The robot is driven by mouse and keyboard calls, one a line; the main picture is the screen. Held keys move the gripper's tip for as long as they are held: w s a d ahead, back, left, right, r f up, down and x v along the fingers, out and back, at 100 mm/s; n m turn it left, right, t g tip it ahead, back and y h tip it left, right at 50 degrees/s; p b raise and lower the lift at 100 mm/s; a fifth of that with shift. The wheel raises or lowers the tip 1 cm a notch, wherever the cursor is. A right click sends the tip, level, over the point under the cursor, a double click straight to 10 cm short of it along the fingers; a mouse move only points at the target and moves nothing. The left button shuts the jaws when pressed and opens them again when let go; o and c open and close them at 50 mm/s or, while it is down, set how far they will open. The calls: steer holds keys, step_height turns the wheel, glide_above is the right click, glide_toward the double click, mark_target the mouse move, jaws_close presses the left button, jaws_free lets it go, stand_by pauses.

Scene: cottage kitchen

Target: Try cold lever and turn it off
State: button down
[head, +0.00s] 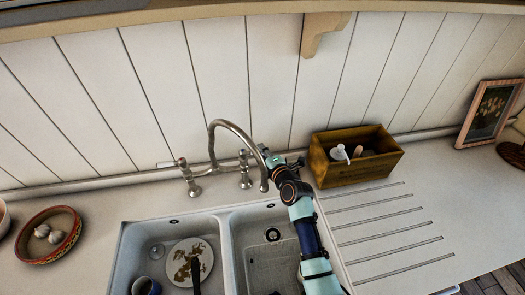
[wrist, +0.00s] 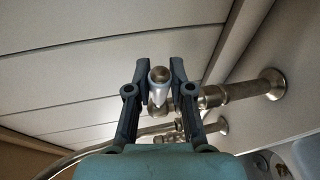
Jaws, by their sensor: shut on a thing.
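A metal bridge tap with a tall curved spout (head: 230,125) stands behind the double sink. Its left lever (head: 167,164) has a pale handle that points left. My gripper (head: 272,160) is at the right lever, on the spout's right side. In the wrist view my gripper (wrist: 159,72) is shut on this right lever (wrist: 160,90), with a finger on each side and the metal tip showing between them. In the head view my gripper hides the right lever. The right valve's column (head: 245,172) shows beside it. I see no clear water stream below the spout.
The double sink (head: 223,222) holds a dirty plate (head: 188,262), a glass and a mug in its left basin. A wooden box (head: 340,175) stands close to the right of my arm. A bowl (head: 68,250) with garlic is far left. The ridged drainboard is clear.

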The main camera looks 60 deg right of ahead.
steer(key=c, duration=1)
jaws_free()
steer(key=v, duration=1.2)
steer(key=shift+a, duration=0.1)
